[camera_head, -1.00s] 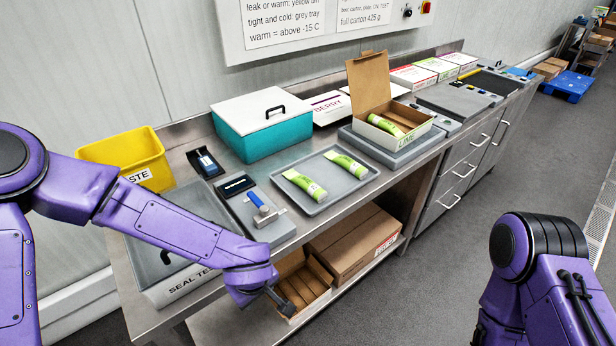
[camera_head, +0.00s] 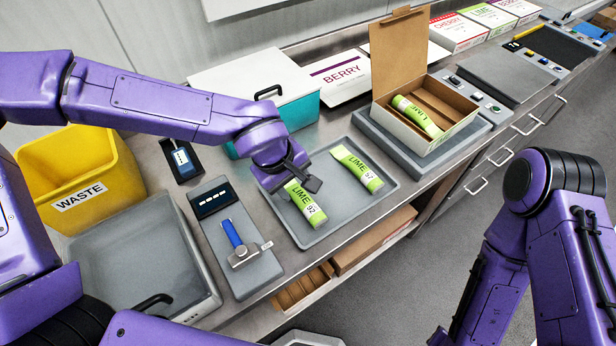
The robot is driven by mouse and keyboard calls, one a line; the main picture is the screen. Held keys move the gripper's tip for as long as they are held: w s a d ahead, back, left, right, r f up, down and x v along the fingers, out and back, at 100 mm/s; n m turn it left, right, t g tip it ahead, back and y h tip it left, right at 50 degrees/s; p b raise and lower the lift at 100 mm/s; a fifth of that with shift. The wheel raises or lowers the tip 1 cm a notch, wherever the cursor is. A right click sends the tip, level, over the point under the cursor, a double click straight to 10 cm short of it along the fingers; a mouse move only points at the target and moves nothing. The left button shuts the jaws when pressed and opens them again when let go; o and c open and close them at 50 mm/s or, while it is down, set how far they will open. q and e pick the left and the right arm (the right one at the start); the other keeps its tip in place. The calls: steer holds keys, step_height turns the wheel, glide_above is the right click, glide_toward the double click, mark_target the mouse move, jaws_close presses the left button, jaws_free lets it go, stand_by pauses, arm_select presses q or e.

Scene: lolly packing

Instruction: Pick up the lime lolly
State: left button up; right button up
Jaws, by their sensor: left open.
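Two green lime lollies in wrappers marked LIME 92 lie on a grey tray (camera_head: 339,231). The left lime lolly (camera_head: 307,207) lies under my left gripper (camera_head: 303,184), which partly hides its upper end. The right lime lolly (camera_head: 357,168) lies uncovered farther back on the tray. A third lime lolly (camera_head: 416,115) lies inside an open white carton (camera_head: 450,133) with a raised brown lid. My left gripper is open and points down at the left lolly; I cannot tell whether it touches it. My right arm shows at the right, but its gripper is not clearly seen.
A teal box (camera_head: 298,114) with a white lid stands behind the tray. A yellow waste bin (camera_head: 72,180) is at the left. A grey device with a blue handle (camera_head: 232,235) sits left of the tray. A BERRY carton (camera_head: 340,77) lies at the back.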

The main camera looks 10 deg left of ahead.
arm_select(q)
glide_above(305, 204)
steer(key=s, duration=0.2)
steer(key=f, duration=0.4)
steer(key=shift+w+a+f, duration=0.2)
steer(key=shift+a, duration=0.2)
steer(key=x, duration=0.2)
steer(key=w+x, duration=0.1)
steer(key=x, duration=0.1)
steer(key=shift+a+f+p, duration=0.1)
steer(key=shift+f+p, duration=0.15)
steer(key=shift+p, duration=0.05)
steer(key=shift+f, duration=0.4)
steer(key=shift+s, duration=0.1)
steer(key=shift+c, duration=0.9)
steer(key=c, duration=0.5)
